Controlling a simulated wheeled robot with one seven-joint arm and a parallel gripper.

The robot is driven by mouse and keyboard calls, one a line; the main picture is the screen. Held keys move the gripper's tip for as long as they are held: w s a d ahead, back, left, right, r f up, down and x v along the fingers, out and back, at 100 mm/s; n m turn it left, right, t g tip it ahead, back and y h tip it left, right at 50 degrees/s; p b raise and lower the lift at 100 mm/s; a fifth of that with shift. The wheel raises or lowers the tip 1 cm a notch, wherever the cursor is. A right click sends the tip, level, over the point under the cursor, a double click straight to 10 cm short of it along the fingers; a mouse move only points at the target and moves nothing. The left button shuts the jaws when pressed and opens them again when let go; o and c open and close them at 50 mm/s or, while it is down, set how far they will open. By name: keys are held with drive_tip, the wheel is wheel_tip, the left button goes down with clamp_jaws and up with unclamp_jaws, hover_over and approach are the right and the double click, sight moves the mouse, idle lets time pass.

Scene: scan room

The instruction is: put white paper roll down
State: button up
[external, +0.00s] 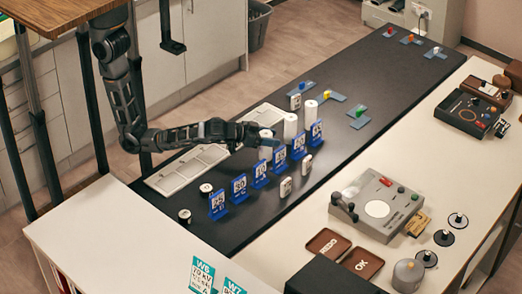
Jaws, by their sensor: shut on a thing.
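My gripper (269,139) reaches in from the left over the black bench top and is shut on a white paper roll (265,152). The roll is upright, and the fingers partly hide its top. It shows behind the blue number stands; I cannot tell if its bottom touches the bench. Two similar white rolls, a nearer one (290,128) and a farther one (310,115), stand upright to the right of my gripper.
A row of blue number stands (239,189) runs just in front of the rolls. A white tray (180,177) with compartments lies behind.

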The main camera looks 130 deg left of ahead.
drive_tip(key=shift+f, duration=0.1)
drive_tip(key=shift+f, duration=0.15)
drive_tip(key=o, duration=1.1)
drive_tip(key=shift+r, duration=0.3)
drive_tip(key=shift+s+d, duration=0.2)
drive_tip(key=shift+d, duration=0.15)
drive_tip(key=v, duration=1.1)
drive_tip(key=shift+b, duration=0.3)
drive_tip(key=shift+s+r, duration=0.15)
